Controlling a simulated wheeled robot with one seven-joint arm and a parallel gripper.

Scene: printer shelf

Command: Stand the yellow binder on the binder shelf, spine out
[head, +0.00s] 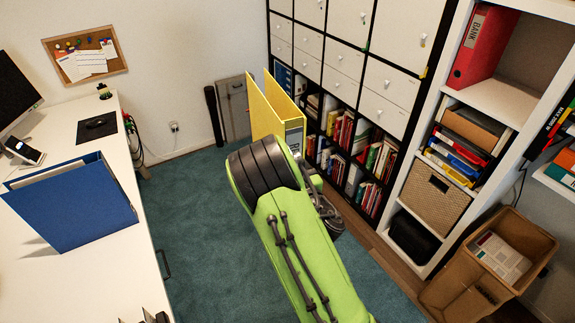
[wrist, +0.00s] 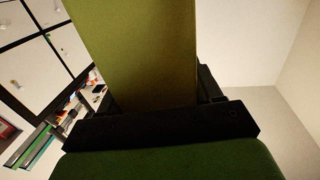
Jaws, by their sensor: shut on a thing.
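The yellow binder (head: 262,108) is held up in the air beyond my green arm in the head view. It stands roughly upright with its covers slightly apart and its pale spine label facing right. In the wrist view the binder (wrist: 135,50) fills the upper middle, rising from my dark gripper (wrist: 160,125), which is shut on it. The jaws are hidden behind my arm in the head view. The white binder shelf (head: 497,101) is at the upper right, with a red binder (head: 481,45) labelled BANK at its left side and an empty space beside it.
A white desk (head: 95,262) with a blue binder (head: 72,203) stands at the left. A cabinet (head: 345,75) with a black frame and books runs along the back right. A brown paper-filled box (head: 470,285) stands at the lower right. Blue-green carpet (head: 195,180) is open between.

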